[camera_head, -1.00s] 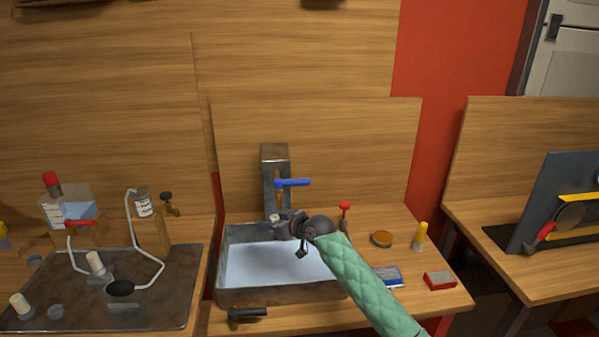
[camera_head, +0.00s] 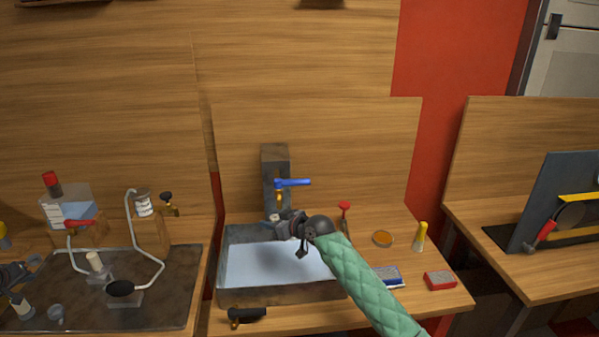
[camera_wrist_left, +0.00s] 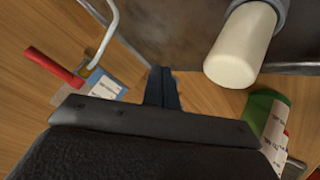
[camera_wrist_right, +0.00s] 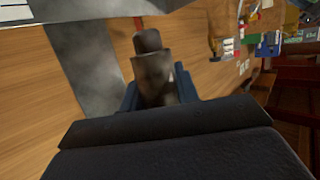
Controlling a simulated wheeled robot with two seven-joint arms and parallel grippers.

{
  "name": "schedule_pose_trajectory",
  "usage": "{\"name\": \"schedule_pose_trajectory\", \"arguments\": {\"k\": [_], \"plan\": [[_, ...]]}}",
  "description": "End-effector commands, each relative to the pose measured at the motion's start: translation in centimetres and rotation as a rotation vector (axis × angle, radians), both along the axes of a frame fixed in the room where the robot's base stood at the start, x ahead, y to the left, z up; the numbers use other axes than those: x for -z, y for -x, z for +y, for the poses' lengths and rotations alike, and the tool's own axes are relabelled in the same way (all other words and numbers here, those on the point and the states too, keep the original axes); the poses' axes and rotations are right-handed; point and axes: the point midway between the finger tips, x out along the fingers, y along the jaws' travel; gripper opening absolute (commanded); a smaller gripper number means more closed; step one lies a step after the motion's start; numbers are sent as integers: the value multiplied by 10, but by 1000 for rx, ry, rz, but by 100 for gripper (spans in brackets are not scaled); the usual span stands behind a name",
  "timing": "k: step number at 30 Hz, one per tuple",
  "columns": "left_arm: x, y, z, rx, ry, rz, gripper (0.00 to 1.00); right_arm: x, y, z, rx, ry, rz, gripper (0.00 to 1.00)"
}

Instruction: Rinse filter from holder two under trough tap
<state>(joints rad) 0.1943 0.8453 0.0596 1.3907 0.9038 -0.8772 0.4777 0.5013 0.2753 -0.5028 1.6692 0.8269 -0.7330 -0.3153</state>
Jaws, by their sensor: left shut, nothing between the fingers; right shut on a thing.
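My right gripper (camera_head: 287,224) is shut on a small cylinder, the filter (camera_head: 274,218), over the back of the trough (camera_head: 262,292). In the right wrist view the filter (camera_wrist_right: 152,72) looks grey-brown and stained between the fingers. The tap (camera_head: 279,198), with a blue lever (camera_head: 293,182), is on a grey column just above it; I cannot make out any water stream. My left gripper (camera_head: 20,284) is shut and empty at the far left. In the left wrist view its fingers (camera_wrist_left: 162,88) are apart from a cream cylinder (camera_wrist_left: 240,48) seated in a grey ring. Holder numbers are not readable.
A dark tray (camera_head: 160,305) at left bears another cream cylinder (camera_head: 94,262), bent white tubes and a black knob. A black-handled tool (camera_head: 247,314) lies before the trough. A yellow bottle (camera_head: 420,237) and red box (camera_head: 439,280) stand right.

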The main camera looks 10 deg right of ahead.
Motion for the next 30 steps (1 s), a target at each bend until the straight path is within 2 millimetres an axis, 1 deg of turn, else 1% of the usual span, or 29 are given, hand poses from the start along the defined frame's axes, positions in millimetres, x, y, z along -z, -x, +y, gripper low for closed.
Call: {"name": "schedule_pose_trajectory", "arguments": {"k": [1,5,8,14,17,21,27,30], "plan": [[-2,-14,-15,7,4,-11,0,0,0,0,0,0,0,9],[-10,-45,-49,25,-1,-27,0,0,0,0,0,0,0,9],[-19,-70,-77,38,-5,-42,0,0,0,0,0,0,0,9],[-47,-119,-135,67,-17,-71,0,0,0,0,0,0,0,9],[-65,-144,-167,82,-25,-85,0,0,0,0,0,0,0,9],[-94,-175,-211,102,-37,-107,0,0,0,0,0,0,0,9],[-141,-213,-270,129,-57,-136,0,0,0,0,0,0,0,9],[-165,-228,-298,141,-67,-149,0,0,0,0,0,0,0,9]]}}
